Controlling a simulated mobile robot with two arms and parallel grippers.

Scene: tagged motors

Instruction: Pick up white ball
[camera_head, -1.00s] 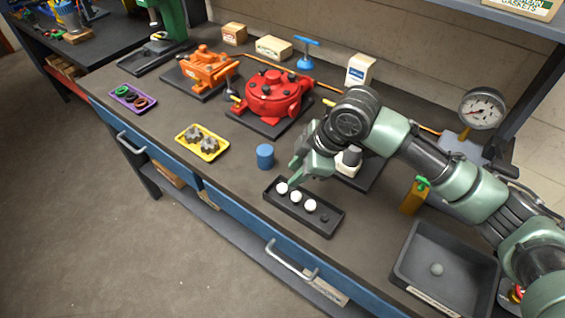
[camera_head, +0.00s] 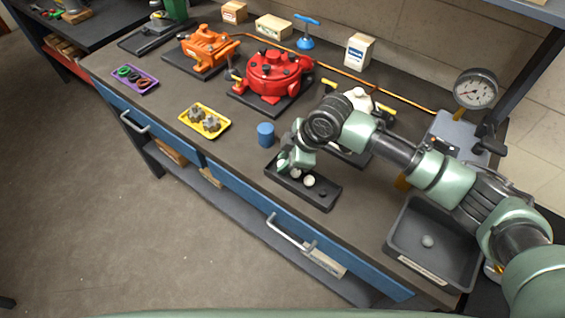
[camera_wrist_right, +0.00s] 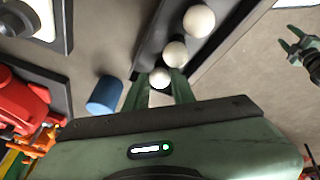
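Three white balls sit in a row in a black slotted tray (camera_head: 323,203) near the bench's front edge. In the head view the nearest-right ball (camera_head: 309,181) shows clearly; the others are partly covered by my right gripper (camera_head: 284,165). The right wrist view shows the end ball (camera_wrist_right: 160,76) between the fingertips of my right gripper (camera_wrist_right: 160,82), with the middle ball (camera_wrist_right: 175,53) and far ball (camera_wrist_right: 199,21) beyond. The right fingers are apart, low at the tray, with no clear grip on the ball. My left gripper (camera_wrist_right: 298,44) shows in the right wrist view, empty, fingers apart.
A blue cylinder (camera_head: 265,134) stands close left of the tray. A yellow tray (camera_head: 189,123) and red motor (camera_head: 273,75) lie further left and back.

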